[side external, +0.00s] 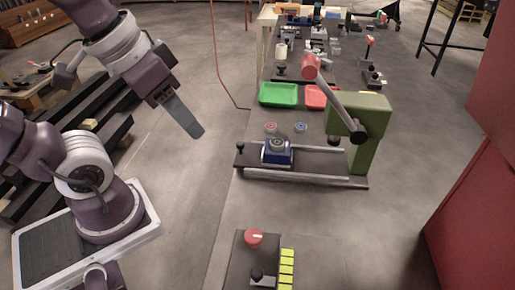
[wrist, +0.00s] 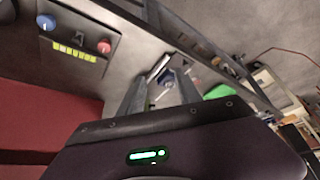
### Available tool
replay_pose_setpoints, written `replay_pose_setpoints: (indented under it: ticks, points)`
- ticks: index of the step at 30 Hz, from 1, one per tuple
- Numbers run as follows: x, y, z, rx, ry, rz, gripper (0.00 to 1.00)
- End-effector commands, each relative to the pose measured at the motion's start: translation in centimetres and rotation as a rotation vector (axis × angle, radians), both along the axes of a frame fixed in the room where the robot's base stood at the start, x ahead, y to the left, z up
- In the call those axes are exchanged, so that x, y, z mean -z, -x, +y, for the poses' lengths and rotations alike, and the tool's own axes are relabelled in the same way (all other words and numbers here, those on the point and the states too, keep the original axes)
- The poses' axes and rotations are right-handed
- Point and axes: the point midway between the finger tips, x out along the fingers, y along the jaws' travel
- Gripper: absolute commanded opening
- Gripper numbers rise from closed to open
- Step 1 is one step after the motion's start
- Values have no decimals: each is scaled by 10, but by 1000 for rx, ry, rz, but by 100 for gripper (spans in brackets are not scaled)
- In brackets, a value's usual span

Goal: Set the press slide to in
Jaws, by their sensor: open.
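The green press (side external: 372,125) stands on a dark base plate, with a long lever ending in a red grip (side external: 309,67). Its press slide (side external: 277,153) is a blue block with a grey round piece on top. It sits on the rails toward the left of the base, apart from the green column. A small black knob (side external: 240,148) shows at the left end. My gripper (side external: 190,122) is in the air left of the press, touching nothing. In the wrist view its two fingers (wrist: 162,92) are apart and empty, with a small blue part visible beyond them.
A control panel with a red knob (side external: 254,237) and a yellow strip (side external: 287,268) is in front. A green tray (side external: 278,94) and a red tray (side external: 316,97) lie behind the press. More fixtures stand farther back. A red cabinet (side external: 475,215) is at the right.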

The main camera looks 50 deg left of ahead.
Motion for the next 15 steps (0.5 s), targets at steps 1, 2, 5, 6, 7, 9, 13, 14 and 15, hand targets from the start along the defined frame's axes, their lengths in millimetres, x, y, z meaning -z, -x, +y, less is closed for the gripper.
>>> replay_pose_setpoints:
  ticks: [1, 2, 5, 6, 7, 9, 13, 14, 15]
  points:
    - [2, -19, 5, -18, 4, 58, 41]
    - [4, -34, 10, -31, 7, 96, 41]
    - [23, -82, 29, -71, 16, 219, 41]
    - [33, -100, 38, -86, 19, 263, 41]
    - [42, -111, 44, -97, 23, 294, 41]
    - [64, -132, 58, -116, 28, 356, 41]
    - [91, -152, 73, -136, 35, 421, 41]
    - [95, -154, 75, -138, 35, 428, 41]
    - [99, -155, 76, -139, 36, 435, 41]
